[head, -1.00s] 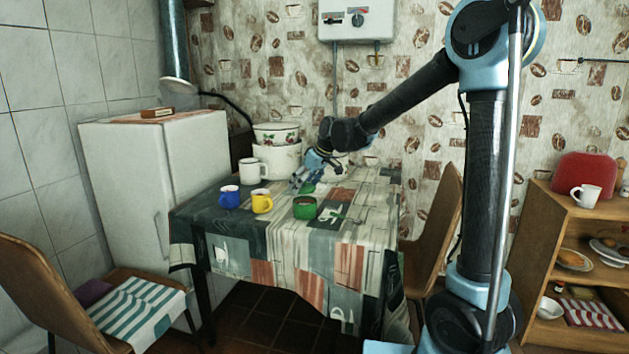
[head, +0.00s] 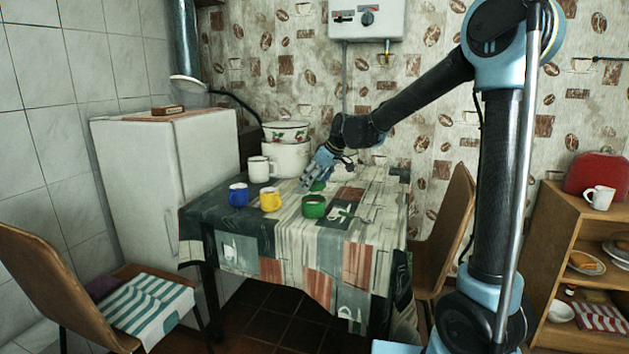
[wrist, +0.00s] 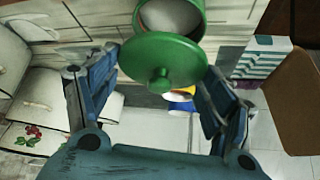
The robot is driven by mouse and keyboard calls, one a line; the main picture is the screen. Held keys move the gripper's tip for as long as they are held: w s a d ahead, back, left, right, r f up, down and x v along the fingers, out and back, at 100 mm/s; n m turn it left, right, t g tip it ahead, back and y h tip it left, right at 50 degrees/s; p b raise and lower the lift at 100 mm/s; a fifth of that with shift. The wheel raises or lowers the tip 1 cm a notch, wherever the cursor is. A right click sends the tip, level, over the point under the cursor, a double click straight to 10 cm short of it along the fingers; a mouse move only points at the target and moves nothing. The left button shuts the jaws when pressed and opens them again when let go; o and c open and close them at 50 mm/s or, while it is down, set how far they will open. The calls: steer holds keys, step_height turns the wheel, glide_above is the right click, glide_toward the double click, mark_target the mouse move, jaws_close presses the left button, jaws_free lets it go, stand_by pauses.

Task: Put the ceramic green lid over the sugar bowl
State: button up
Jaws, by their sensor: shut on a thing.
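The sugar bowl is a round green enamel pot (head: 314,207), open and upright on the table. In the wrist view the bowl (wrist: 196,14) shows at the top with a pale inside. The green lid (head: 318,186) has a round knob and appears just behind the bowl in the head view. In the wrist view the lid (wrist: 150,50) sits between my fingers and overlaps the bowl's lower edge. My gripper (head: 308,184) is shut on the lid at the bowl's far side. The lid's exact height above the table is hard to tell.
A yellow mug (head: 270,200), a blue mug (head: 238,196) and a white mug (head: 260,170) stand left of the bowl. White pots (head: 284,158) stand at the back. The patterned tablecloth (head: 375,215) is mostly bare to the right.

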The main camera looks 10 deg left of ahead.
steer(key=shift+f, duration=2.45)
steer(key=shift+s, duration=0.1)
steer(key=o, duration=1.1)
steer(key=shift+o, duration=0.3)
steer(key=shift+r, duration=0.1)
steer(key=shift+r, duration=3.45)
